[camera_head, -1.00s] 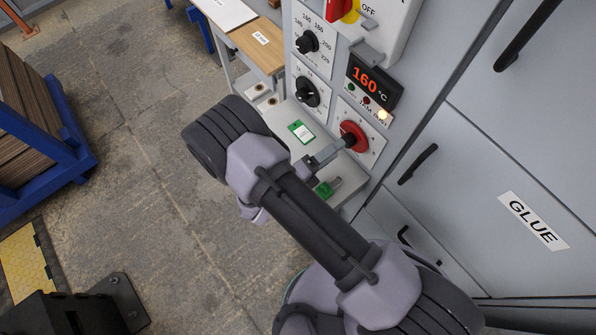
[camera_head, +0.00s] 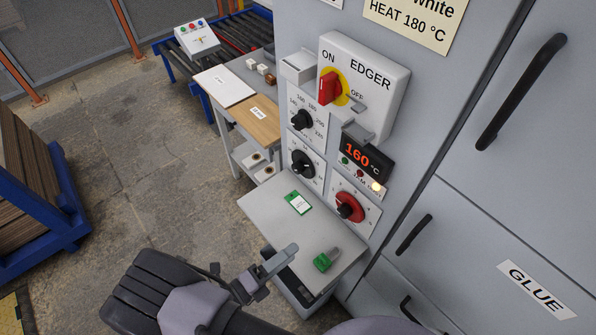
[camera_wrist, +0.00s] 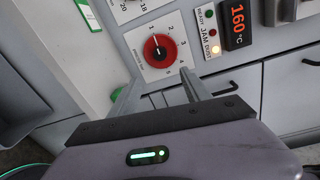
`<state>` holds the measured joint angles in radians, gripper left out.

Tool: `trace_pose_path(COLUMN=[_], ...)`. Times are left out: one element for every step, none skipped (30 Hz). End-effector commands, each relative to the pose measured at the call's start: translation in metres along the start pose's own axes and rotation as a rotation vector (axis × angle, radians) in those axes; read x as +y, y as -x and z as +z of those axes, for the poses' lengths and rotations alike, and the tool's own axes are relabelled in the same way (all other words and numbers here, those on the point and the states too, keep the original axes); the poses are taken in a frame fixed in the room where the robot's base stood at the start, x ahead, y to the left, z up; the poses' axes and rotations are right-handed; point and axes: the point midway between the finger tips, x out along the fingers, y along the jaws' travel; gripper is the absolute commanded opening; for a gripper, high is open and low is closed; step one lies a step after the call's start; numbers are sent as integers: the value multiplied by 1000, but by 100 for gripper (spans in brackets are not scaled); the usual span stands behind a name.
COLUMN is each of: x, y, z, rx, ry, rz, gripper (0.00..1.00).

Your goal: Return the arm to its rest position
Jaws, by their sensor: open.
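My arm (camera_head: 187,310) reaches in from the bottom of the head view, bent low in front of the machine panel. My gripper (camera_head: 285,257) is above the small grey shelf (camera_head: 262,218), apart from the panel. In the wrist view my gripper (camera_wrist: 160,86) shows two separated fingers with nothing between them. The red dial (camera_wrist: 160,50) is ahead of the fingers and not touched. The same red dial (camera_head: 348,207) sits low on the panel in the head view.
On the shelf lie a green-and-white tag (camera_head: 298,203) and a green block with a grey top (camera_head: 326,260). Above are black knobs (camera_head: 303,164), a 160 °C display (camera_head: 366,156) and the EDGER switch (camera_head: 331,88). Grey cabinets (camera_head: 500,200) stand right; open floor (camera_head: 130,160) lies left.

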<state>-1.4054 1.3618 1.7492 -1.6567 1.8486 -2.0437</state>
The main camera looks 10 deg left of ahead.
Motion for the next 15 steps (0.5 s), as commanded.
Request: trace_pose_path(x=[-1,-4,-12,-20,-31,-48,-62,-76,-94,-106,-118,-132,-141,-150,-162], y=[-1,-4,-10,-17,-25,-39,-50,-59,-70,-76,-81,-86,-88,-89,-89], z=[0,0,1,0,-2,-7,-14,-23,-35,-45,-56,-69,-79,-88,-99], rx=[10,31,87,150,233,368,485,607,768,889,1009,1168,1287,1406,1561], ry=[-11,-33,-94,-162,-254,-406,-537,-677,-868,-1012,-1156,-1351,-1498,-1645,-1840], rz=[3,10,27,45,64,87,97,100,92,75,51,6,-38,-90,-171], gripper=[56,56,56,56,56,56,56,56,56,56,56,56,56,56,56])
